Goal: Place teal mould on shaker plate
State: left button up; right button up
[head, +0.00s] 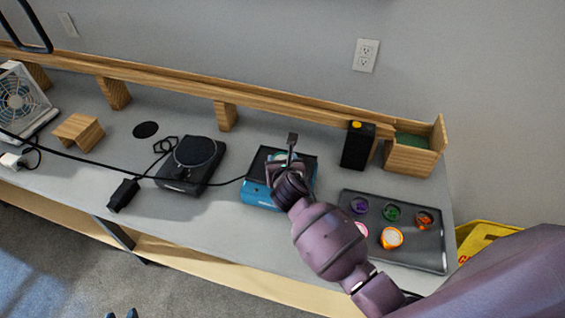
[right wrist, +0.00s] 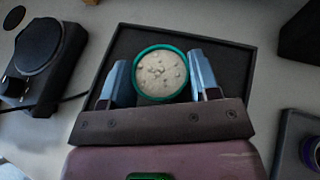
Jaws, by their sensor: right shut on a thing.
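The teal mould (right wrist: 160,74), a round cup with a teal rim and pale, lumpy filling, is between the fingers of my right gripper (right wrist: 161,84). My right gripper is shut on it, over the black shaker plate (right wrist: 226,39). I cannot tell whether the mould's base touches the plate. In the head view, my right gripper (head: 287,163) hides most of the mould above the blue shaker (head: 256,194). The tips of my left gripper (head: 121,314) show at the bottom edge, apart and empty, away from the bench.
A dark tray (head: 418,252) with several coloured cups lies right of the shaker. A black box (head: 356,146) and a wooden box (head: 408,160) stand behind it. A black round-topped device (head: 190,165) and a cable lie to the left.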

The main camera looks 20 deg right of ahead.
jog(key=shift+f, duration=0.1)
jog(key=o, duration=0.9)
jog(key=shift+o, duration=0.2)
jog(key=shift+s+r, duration=0.1)
jog(key=shift+r, duration=0.1)
jog(key=p+v, duration=0.1)
jog(key=v, duration=1)
jog(key=shift+s, duration=0.35)
jog(key=shift+a, duration=0.1)
